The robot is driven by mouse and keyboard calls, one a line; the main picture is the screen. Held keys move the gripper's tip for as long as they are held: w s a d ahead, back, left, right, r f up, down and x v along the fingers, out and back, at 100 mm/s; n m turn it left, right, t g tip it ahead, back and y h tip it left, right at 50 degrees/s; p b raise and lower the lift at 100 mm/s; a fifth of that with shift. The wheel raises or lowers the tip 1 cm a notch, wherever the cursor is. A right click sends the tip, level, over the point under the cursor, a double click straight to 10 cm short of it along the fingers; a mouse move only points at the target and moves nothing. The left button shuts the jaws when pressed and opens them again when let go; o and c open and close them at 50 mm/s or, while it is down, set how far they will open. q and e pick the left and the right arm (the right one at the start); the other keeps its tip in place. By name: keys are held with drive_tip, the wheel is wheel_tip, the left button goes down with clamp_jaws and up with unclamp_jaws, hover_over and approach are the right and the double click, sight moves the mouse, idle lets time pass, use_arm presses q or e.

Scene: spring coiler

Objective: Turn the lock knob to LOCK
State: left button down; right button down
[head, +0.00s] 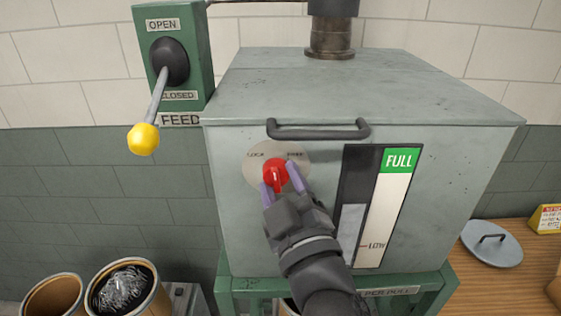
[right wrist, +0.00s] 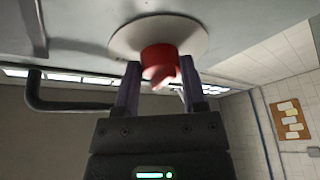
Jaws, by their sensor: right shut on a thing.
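The red lock knob (head: 274,174) sits on a round pale dial plate (head: 254,164) on the front of the grey metal box. The plate has a LOCK label at its upper left and another label, hard to read, at its upper right. My right gripper (head: 279,182) is shut on the knob, one purple finger on each side. In the right wrist view the red knob (right wrist: 158,62) is between the two fingers (right wrist: 157,80), against the pale plate (right wrist: 185,32). The knob's exact pointing direction is hard to tell. My left gripper is not in view.
A dark bar handle (head: 318,130) sticks out just above the knob. A level gauge marked FULL and LOW (head: 392,205) is to the right. A FEED lever with a yellow ball (head: 143,138) hangs at the left. Bins (head: 155,300) stand below left.

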drive_tip(key=shift+r+n+g+y+p, duration=0.15)
drive_tip(key=shift+r+n+g+p, duration=0.05)
drive_tip(key=shift+n+p, duration=0.35)
drive_tip(key=shift+r+n+g+y+p, duration=0.2)
drive_tip(key=shift+n+p, duration=0.2)
drive_tip(key=shift+n, duration=0.25)
drive_tip(key=shift+d+n+g+p, duration=0.1)
drive_tip(key=shift+n+g+p, duration=0.4)
drive_tip(key=shift+n, duration=0.4)
drive_tip(key=shift+f+n+p, duration=0.1)
drive_tip(key=shift+n+p, duration=0.2)
drive_tip(key=shift+n, duration=0.5)
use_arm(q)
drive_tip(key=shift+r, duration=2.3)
use_arm(e)
drive_tip(key=shift+n+g, duration=0.6)
drive_tip(key=shift+n, duration=0.4)
drive_tip(key=shift+c, duration=0.8)
unclamp_jaws()
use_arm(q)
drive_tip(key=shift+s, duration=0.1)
